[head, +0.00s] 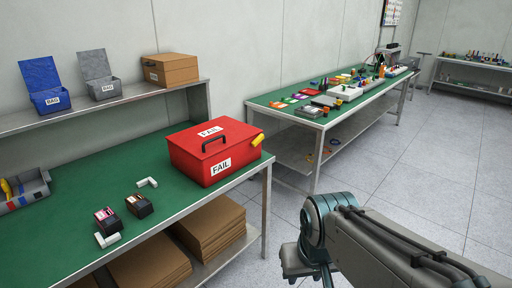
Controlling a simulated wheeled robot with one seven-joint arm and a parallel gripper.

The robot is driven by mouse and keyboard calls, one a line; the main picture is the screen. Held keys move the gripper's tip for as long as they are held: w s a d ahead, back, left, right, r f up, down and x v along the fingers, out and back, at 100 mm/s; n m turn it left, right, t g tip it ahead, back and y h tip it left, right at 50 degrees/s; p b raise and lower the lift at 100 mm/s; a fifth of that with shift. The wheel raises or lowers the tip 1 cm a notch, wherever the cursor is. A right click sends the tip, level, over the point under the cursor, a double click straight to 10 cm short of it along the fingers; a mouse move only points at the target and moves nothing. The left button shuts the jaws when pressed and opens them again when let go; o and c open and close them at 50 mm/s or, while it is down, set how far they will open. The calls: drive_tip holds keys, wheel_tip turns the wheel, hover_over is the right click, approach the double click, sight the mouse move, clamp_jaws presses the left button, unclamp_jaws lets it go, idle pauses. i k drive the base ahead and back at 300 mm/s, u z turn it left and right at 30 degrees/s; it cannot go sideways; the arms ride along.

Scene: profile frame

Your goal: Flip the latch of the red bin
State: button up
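The red bin (212,157) stands on the green-topped workbench near its right end. My arm shows at the lower right, to the right of the bench and apart from the bin. My gripper's fingers cannot be made out; the arm's end runs to the picture's bottom.
On the bench are two small dark boxes (139,205), white L-shaped pieces (147,182) and a grey tray (25,190). A shelf behind holds a blue bin (45,88), a grey bin (98,75) and a brown box (170,69). The floor (400,170) to the right is clear.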

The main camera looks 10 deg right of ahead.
sight(261, 137)
drive_tip(key=z, duration=0.5)
drive_tip(key=i, duration=0.9)
drive_tip(key=u, duration=0.6)
